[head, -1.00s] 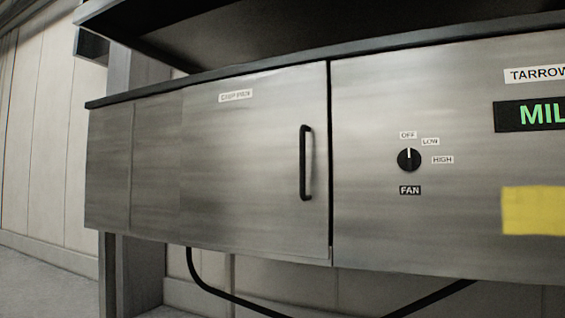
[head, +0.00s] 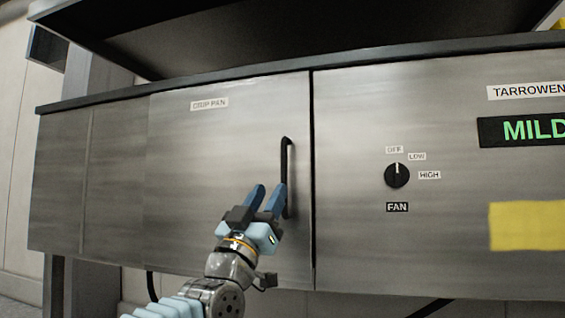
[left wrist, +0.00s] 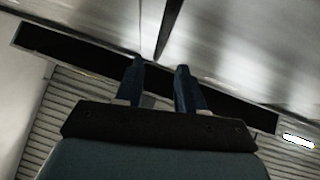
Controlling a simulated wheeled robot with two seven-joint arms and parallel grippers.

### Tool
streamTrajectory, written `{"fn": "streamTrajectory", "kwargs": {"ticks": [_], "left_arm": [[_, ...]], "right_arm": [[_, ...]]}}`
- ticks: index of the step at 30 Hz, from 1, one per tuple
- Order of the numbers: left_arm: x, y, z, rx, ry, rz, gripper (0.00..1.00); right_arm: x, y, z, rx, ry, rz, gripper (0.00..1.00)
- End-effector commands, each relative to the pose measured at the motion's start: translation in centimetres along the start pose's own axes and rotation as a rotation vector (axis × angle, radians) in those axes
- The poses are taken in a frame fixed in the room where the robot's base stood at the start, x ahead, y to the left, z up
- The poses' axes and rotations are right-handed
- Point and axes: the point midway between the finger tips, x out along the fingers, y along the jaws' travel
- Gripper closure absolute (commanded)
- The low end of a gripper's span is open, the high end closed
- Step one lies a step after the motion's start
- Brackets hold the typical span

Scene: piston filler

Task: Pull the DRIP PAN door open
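The DRIP PAN door (head: 200,150) is a brushed-steel panel with a white label (head: 209,104) at its top. It looks closed and flush with the front. Its black vertical bar handle (head: 287,160) is near its right edge. My left gripper (head: 268,190) points up at the handle's lower part, with its blue fingers apart and nothing seen between them. The right finger overlaps the handle's lower end in the head view; I cannot tell if they touch. In the left wrist view the fingers (left wrist: 160,68) are also apart, below a dark bar that may be the handle. My right gripper is not in view.
Right of the door is a fixed-looking panel with a black FAN knob (head: 397,175), a green-lettered display (head: 530,130) and a yellow patch (head: 528,226). A dark ledge (head: 200,82) runs above the door. Dark cables hang below the cabinet.

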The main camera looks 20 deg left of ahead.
Motion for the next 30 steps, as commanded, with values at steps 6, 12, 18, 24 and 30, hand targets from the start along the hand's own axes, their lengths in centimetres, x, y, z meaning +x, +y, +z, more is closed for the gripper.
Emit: {"fn": "streamTrajectory", "kwargs": {"ticks": [6, 12, 18, 24, 30], "left_arm": [[5.5, 0.0, -0.2, 0.001, -0.003, 0.000, 0.61], [8.2, 0.0, 0.0, 0.001, -0.003, 0.000, 0.61], [9.0, 0.0, 0.1, 0.000, -0.003, 0.000, 0.61], [8.9, 0.0, 0.2, 0.000, -0.003, 0.000, 0.61], [8.9, 0.0, 0.2, 0.000, -0.003, 0.000, 0.90]], "right_arm": [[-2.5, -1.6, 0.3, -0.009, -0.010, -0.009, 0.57], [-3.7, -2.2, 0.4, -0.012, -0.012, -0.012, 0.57], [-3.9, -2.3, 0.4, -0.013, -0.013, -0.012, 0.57], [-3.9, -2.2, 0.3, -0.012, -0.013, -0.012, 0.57], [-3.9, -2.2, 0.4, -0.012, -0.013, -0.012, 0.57]]}}
